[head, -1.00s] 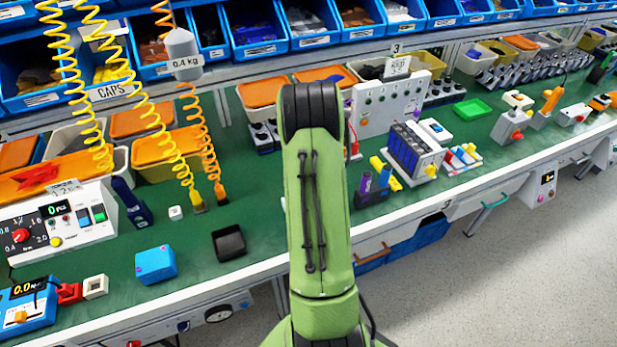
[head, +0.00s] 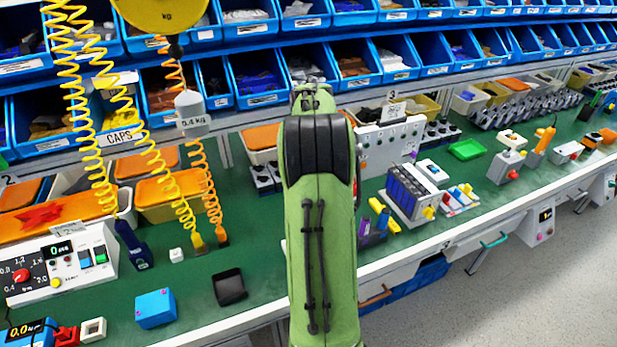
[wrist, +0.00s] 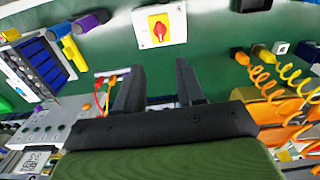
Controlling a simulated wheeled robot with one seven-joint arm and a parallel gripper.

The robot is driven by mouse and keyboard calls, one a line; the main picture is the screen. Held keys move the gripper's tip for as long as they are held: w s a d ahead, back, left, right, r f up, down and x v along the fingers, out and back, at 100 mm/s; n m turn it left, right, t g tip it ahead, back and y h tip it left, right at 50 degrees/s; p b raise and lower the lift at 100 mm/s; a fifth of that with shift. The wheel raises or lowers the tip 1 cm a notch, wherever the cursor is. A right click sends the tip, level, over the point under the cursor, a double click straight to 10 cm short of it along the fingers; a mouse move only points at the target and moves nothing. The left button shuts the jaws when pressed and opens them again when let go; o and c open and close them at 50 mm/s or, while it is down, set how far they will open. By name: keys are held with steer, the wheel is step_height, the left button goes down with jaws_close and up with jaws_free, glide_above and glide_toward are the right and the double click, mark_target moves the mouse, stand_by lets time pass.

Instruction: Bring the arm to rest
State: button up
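A rotary switch (wrist: 159,27) with a red knob on a yellow plate, set on a white box, shows in the wrist view at top centre. In the head view my green arm (head: 320,250) stands upright in the middle, and hides both the gripper and the switch.
A green bench (head: 185,270) holds a white panel (head: 388,145), a battery-like block (head: 412,192), a blue box (head: 156,308) and a black tray (head: 230,288). Yellow coiled cords (head: 75,95) and a grey weight (head: 191,110) hang at left. Blue bins (head: 258,105) line the back.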

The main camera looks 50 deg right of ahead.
stand_by(0.5)
steer(key=a+r+n+t, duration=0.1)
steer(key=a+r, duration=0.2)
steer(key=a, duration=0.4)
steer(key=a+r+n+t+h, duration=0.1)
steer(key=a+r, duration=0.3)
steer(key=a, duration=0.3)
steer(key=a+r+n+t, duration=0.1)
steer(key=a+r, duration=0.2)
steer(key=a, duration=0.4)
steer(key=s+a+f+n+t+y, duration=0.1)
steer(key=s+a+f+n+t, duration=0.1)
steer(key=s+a, duration=1)
steer(key=shift+s+a+f+n+t, duration=0.15)
steer(key=shift+s+a+n+t, duration=0.3)
steer(key=shift+a, duration=0.5)
